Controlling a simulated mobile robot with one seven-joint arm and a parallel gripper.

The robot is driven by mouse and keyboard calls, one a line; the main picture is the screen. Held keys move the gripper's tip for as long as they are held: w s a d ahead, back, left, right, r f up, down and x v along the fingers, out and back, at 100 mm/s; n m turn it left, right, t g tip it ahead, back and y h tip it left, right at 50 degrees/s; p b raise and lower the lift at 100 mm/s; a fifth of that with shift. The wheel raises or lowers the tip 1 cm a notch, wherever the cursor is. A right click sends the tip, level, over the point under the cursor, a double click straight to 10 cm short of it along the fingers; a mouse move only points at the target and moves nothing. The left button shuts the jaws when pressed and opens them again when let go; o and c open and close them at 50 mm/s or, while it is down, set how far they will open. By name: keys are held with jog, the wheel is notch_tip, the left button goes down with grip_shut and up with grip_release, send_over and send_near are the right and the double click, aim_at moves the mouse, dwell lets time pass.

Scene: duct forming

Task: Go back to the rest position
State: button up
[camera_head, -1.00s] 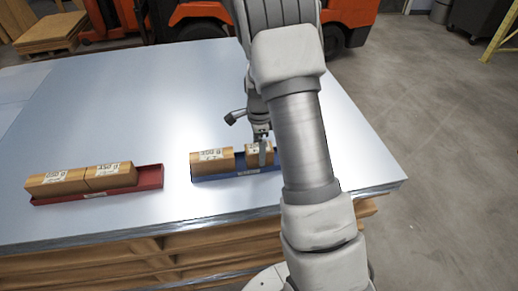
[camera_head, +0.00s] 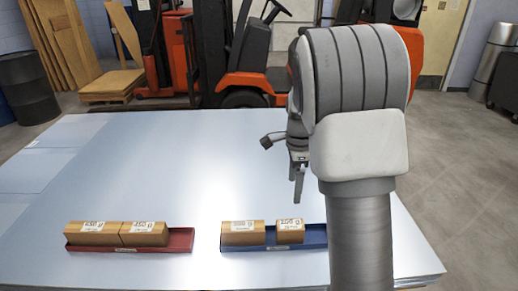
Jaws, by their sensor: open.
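My gripper (camera_head: 298,184) hangs above the metal sheet, pointing down, beyond the blue tray. It is apart from the boxes and I see nothing held in it. My arm fills the right of the view and covers the right end of the blue tray (camera_head: 272,247). In the blue tray are two brown boxes: a left one (camera_head: 243,238) and a shorter right one (camera_head: 290,236) with a gap between them. The red tray (camera_head: 180,241) holds two brown boxes, one left (camera_head: 95,239) and one right (camera_head: 145,239), side by side.
The shiny metal sheet (camera_head: 150,170) is clear behind the trays. An orange forklift (camera_head: 245,75) stands beyond its far edge. A dark barrel (camera_head: 27,88) and wooden panels (camera_head: 112,82) are at the back left. Grey floor (camera_head: 455,170) lies to the right.

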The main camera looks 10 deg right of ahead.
jog(key=s+a+r+n+t+p, duration=0.1)
jog(key=s+a+r+n, duration=0.2)
jog(key=s+r+n, duration=0.3)
jog(key=s+a+r+n+t+p, duration=0.25)
jog(key=s+r, duration=0.25)
jog(key=r, duration=0.3)
jog(key=s+a+r+n+t, duration=0.1)
jog(key=s+a+n, duration=0.1)
jog(key=s+n, duration=0.4)
jog(key=s+a+r+n+t+p, duration=0.1)
jog(key=s+a+r+n, duration=0.1)
jog(key=s+n, duration=0.3)
jog(key=shift+s+a+r+n, duration=0.25)
jog(key=shift+s+n, duration=0.1)
jog(key=shift+s, duration=0.85)
